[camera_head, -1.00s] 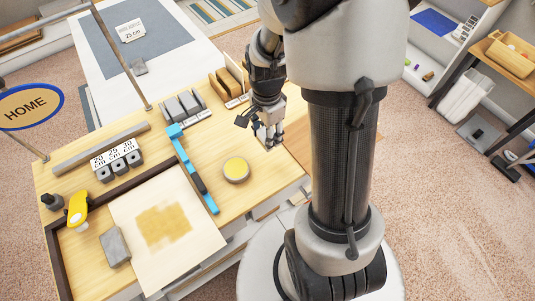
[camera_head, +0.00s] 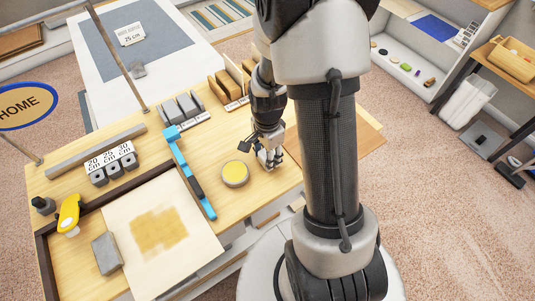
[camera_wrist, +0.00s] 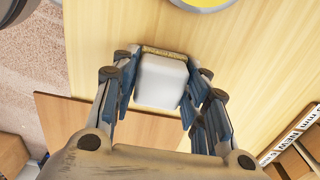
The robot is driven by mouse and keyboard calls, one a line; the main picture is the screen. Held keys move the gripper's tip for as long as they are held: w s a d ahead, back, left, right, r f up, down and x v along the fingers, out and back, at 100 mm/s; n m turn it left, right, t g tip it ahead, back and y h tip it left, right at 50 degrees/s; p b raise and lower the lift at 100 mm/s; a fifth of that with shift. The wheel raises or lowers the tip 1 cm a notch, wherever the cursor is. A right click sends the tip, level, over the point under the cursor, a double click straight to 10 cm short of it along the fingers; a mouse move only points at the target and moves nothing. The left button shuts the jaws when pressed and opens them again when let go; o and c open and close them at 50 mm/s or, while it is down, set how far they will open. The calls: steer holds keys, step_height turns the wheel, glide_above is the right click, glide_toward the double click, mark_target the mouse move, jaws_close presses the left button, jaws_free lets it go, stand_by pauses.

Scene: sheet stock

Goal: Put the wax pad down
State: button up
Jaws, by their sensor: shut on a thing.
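My gripper (camera_head: 268,160) is low over the right part of the wooden worktop. In the wrist view (camera_wrist: 160,82) its blue-grey fingers are shut on the wax pad (camera_wrist: 161,80), a white block with a yellowish-brown strip along its far lower edge. The pad is close to the worktop; I cannot tell whether it touches. In the head view the fingers mostly hide the pad. A round tin of yellow wax (camera_head: 235,173) stands just left of my gripper, and its rim shows at the top of the wrist view (camera_wrist: 203,4).
A pale sheet (camera_head: 163,237) with a yellow-brown patch lies at the front left, a grey block (camera_head: 107,253) on its left edge. A blue bar (camera_head: 190,172) lies between sheet and tin. Holders with grey (camera_head: 183,108) and brown (camera_head: 229,84) blocks stand behind. Bare worktop surrounds the pad.

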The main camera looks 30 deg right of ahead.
steer(key=shift+f, duration=0.2)
steer(key=o, duration=0.9)
steer(key=shift+o, duration=0.2)
steer(key=s+a+r+n+t+p, duration=0.1)
steer(key=a+r+n+p, duration=0.15)
steer(key=r, duration=0.55)
steer(key=s+a+r+n+p, duration=0.1)
steer(key=s+r+n, duration=0.15)
steer(key=r, duration=0.65)
steer(key=s+a+r+n+t+p, duration=0.1)
steer(key=a+r+n, duration=0.15)
steer(key=r, duration=0.55)
steer(key=s+a+r+n+t, duration=0.2)
steer(key=s+a+r+n, duration=0.2)
steer(key=s+n, duration=0.5)
step_height(320, 180, up, 3)
steer(key=shift+a+f+n+t, duration=0.15)
steer(key=shift+a+n+t, duration=0.15)
steer(key=shift+n, duration=0.25)
